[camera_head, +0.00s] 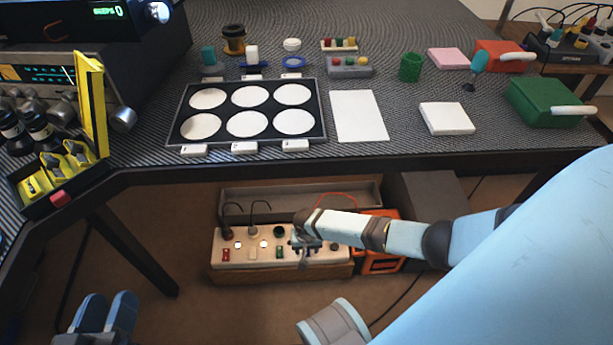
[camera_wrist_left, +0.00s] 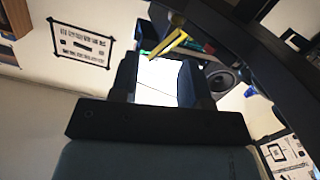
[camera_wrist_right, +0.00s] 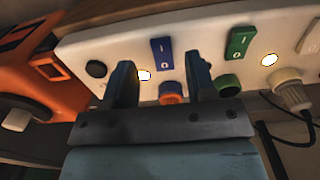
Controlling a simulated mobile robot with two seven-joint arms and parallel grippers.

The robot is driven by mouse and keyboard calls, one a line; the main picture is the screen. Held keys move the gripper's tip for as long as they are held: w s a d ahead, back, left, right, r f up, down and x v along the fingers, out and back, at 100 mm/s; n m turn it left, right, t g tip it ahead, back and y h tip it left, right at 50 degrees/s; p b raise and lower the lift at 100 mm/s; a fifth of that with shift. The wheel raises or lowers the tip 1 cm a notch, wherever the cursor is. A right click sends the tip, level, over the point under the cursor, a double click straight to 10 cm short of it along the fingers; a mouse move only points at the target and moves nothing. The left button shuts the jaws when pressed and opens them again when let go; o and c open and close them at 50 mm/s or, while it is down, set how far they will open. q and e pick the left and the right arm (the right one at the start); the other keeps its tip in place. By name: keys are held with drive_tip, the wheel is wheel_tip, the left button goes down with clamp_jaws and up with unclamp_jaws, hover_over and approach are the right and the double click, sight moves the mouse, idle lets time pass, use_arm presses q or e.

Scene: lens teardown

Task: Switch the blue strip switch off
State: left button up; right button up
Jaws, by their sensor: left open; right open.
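The white switch strip (camera_head: 250,262) lies on a wooden base below the desk. The blue switch (camera_wrist_right: 162,51) shows in the right wrist view, marked I and O, beyond the gap between my right fingers. A bright lamp (camera_wrist_right: 144,76) glows beside it, near the left finger. An orange-ringed socket (camera_wrist_right: 171,93) sits below the blue switch. My right gripper (camera_wrist_right: 160,82) is open and empty at the strip; contact cannot be told. In the head view my right gripper (camera_head: 303,250) largely hides the blue switch. My left gripper (camera_head: 108,305) is open and empty at the lower left.
The green switch (camera_wrist_right: 240,42) is close to the right finger. Red (camera_head: 226,254) and white (camera_head: 252,253) switches sit further left, with plugs and cables. An orange box (camera_head: 382,260) stands beside the strip. The desk edge (camera_head: 330,165) overhangs above. A grey tray (camera_head: 350,192) lies behind.

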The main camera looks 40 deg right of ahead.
sight(307, 254)
drive_tip(key=shift+f+b, duration=0.35)
drive_tip(key=shift+f, duration=0.6)
use_arm(q)
drive_tip(key=shift+w+a+f+m+b, duration=0.25)
drive_tip(key=shift+w+a+m+b, duration=0.1)
drive_tip(key=shift+w+m, duration=0.2)
use_arm(e)
drive_tip(key=shift+f, duration=0.8)
